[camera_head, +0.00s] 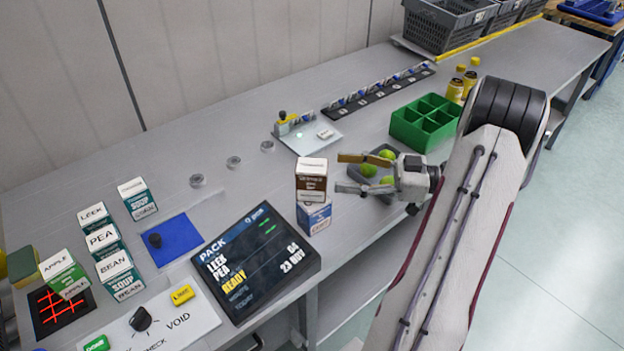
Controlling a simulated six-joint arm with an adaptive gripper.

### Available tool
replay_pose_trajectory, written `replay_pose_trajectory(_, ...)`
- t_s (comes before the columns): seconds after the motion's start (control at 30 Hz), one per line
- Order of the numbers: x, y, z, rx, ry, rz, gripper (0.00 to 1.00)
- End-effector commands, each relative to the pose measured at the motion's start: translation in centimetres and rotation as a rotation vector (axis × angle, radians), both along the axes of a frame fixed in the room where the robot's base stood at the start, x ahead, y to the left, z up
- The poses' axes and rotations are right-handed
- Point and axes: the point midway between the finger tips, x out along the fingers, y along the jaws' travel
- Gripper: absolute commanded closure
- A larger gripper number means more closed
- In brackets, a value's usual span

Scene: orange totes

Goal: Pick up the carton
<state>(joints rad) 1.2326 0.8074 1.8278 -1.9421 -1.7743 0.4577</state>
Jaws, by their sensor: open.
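A brown and white carton (311,183) stands upright on top of a blue and white carton (316,219), near the front edge of the bench. My gripper (342,172) is open and comes in from the right. Its two fingers point left toward the brown carton, with a small visible gap between the fingertips and the carton's right side. Nothing is between the fingers. More cartons stand at the left: LEEK (95,219), PEA (104,241), BEAN (117,270), AMPLE (62,270) and another with small print (138,198).
A green divided tray (400,125) and yellow bottles (455,88) are behind to the right. A dark PACK screen (245,290) lies front left of the stack.

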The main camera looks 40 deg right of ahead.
Motion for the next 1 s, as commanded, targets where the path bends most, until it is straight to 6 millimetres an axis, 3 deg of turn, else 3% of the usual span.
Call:
replay_pose_trajectory(0.43, -0.2, 0.6, -0.2, 0.006, 0.011, 0.024, 0.42)
replay_pose_trajectory(1.0, 1.7, 2.4, -0.1, 0.005, 0.012, 0.023, 0.42)
